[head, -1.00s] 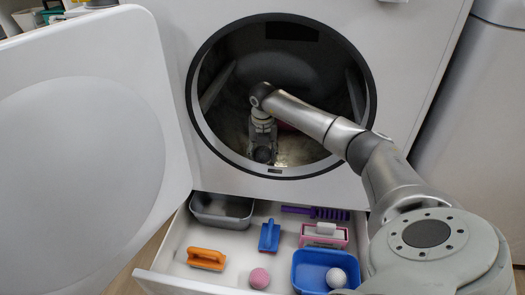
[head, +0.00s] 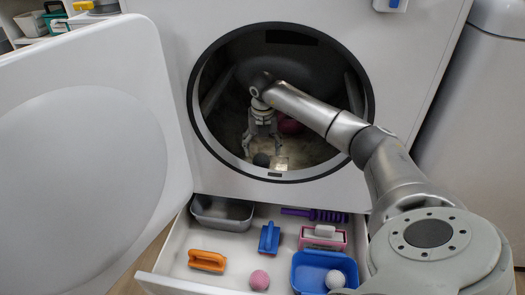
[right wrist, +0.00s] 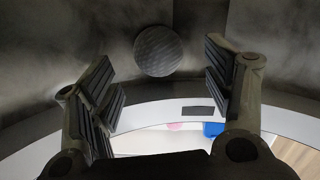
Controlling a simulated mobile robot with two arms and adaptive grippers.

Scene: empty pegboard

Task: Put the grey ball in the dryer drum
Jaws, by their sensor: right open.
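The grey ball (head: 261,160) lies on the floor of the dryer drum, just inside the round opening with its dark rim (head: 197,125). It also shows in the right wrist view (right wrist: 158,51) as a dark, textured sphere beyond the fingers. My right gripper (head: 262,147) reaches through the opening, pointing down above the ball. Its two fingers are spread wide in the right wrist view (right wrist: 160,78), with nothing held between them. My left gripper is out of view.
A dark reddish round thing (head: 290,123) lies deeper in the drum. The dryer door (head: 80,130) stands open at left. Below, the pulled-out drawer (head: 228,262) holds a blue bin (head: 301,280) with a white ball (head: 335,279), a pink ball (head: 260,280), brushes and a grey tray (head: 222,225).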

